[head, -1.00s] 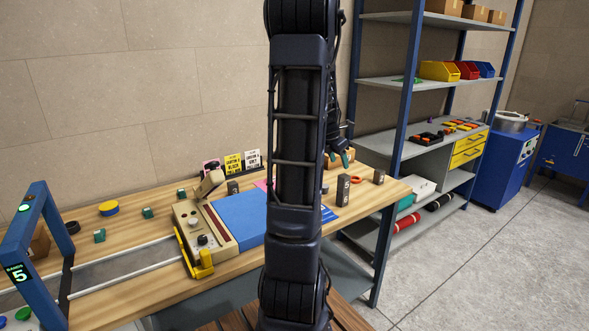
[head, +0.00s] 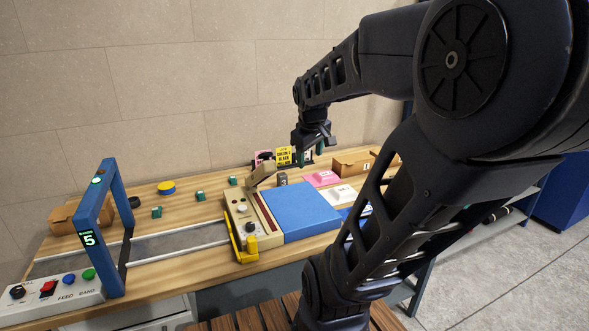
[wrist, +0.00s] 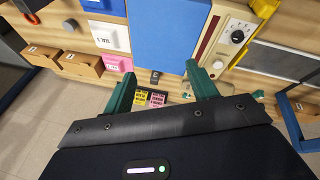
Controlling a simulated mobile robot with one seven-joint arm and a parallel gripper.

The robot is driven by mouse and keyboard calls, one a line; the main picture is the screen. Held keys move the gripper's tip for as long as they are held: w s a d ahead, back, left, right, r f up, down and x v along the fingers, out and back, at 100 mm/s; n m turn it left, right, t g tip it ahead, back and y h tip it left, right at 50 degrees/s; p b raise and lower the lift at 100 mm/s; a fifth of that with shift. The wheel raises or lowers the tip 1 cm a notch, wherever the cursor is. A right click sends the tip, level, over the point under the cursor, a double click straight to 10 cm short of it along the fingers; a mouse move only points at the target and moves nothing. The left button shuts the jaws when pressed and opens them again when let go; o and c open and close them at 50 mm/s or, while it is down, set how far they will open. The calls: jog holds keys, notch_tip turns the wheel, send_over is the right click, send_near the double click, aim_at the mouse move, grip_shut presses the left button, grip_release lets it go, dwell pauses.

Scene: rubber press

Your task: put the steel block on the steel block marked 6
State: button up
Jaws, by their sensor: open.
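A small dark steel block (head: 282,179) stands on the bench behind the blue mat (head: 298,213). It also shows in the wrist view (wrist: 154,76), beyond the gap between my fingers, with a pale mark that I cannot read surely. My gripper (head: 309,156) is open and empty, above the back of the bench, in front of the sign cards (head: 284,157). Its green fingers show apart in the wrist view (wrist: 160,90). Other steel blocks are hidden in the head view, where my arm covers the right of the bench.
A beige press unit (head: 243,215) with a yellow guard (head: 243,241) stands left of the mat. A pink sheet (head: 321,178) and a white pad (head: 342,193) lie right of it. Cardboard boxes (head: 352,164) stand at the back right. A blue frame (head: 97,228) spans the rails at left.

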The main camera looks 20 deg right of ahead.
jog(key=s+a+m+y, duration=0.1)
jog(key=s+a+m, duration=0.3)
jog(key=s+a, duration=0.2)
jog(key=shift+s+a+f+t+y, duration=0.2)
jog(key=shift+a+t+y, duration=0.15)
jog(key=shift+a, duration=0.45)
